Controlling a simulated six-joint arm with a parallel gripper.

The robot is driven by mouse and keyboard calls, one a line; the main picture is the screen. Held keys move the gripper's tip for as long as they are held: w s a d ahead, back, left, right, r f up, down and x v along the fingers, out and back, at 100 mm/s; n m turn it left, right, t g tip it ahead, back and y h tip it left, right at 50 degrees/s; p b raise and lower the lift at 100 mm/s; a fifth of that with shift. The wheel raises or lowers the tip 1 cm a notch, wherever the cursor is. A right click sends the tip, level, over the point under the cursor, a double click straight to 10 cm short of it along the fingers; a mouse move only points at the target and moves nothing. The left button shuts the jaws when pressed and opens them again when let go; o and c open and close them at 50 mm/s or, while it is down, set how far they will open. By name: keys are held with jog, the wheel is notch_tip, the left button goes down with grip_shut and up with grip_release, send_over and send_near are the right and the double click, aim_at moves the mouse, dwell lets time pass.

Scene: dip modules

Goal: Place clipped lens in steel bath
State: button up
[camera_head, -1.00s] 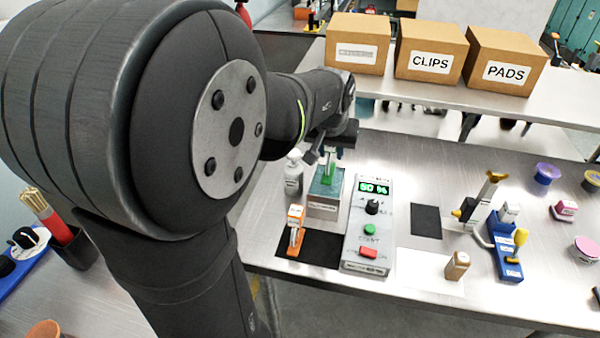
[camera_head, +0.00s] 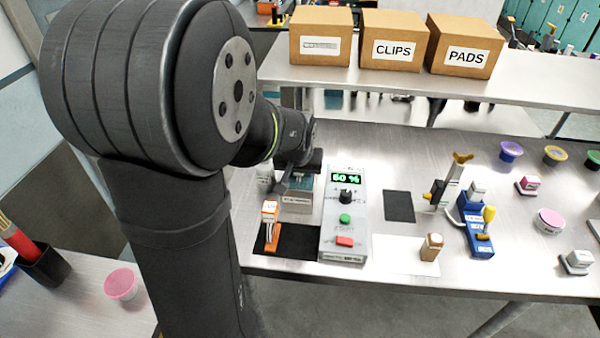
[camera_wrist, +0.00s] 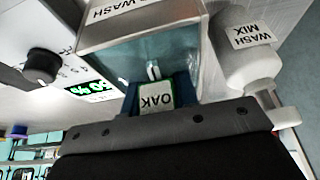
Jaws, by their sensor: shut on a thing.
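The steel bath (camera_head: 297,203) stands left of the grey control box. In the wrist view the bath (camera_wrist: 105,38) is an open box with a WASH label and pale blue liquid. My gripper (camera_head: 297,181) is low over the bath; in the wrist view its blue fingers (camera_wrist: 156,97) are shut on a clip labelled OAK (camera_wrist: 157,97). A small pale loop shows at the clip's far end, against the liquid. The lens itself is not clear, and I cannot tell how deep it sits. My arm hides part of the bath in the head view.
The control box (camera_head: 344,220) stands close right of the bath. A WASH MIX bottle (camera_wrist: 245,62) is close beside it. An orange-and-white clip stand (camera_head: 271,228) is on a black mat in front. A blue fixture (camera_head: 474,232) stands further right.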

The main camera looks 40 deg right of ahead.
jog(key=shift+f, duration=0.15)
jog(key=o, duration=0.7)
jog(key=shift+s+r, duration=0.1)
jog(key=shift+r, duration=0.45)
jog(key=v, duration=1.1)
jog(key=shift+a+r, duration=0.1)
jog(key=x, duration=1.2)
jog(key=shift+r, duration=0.95)
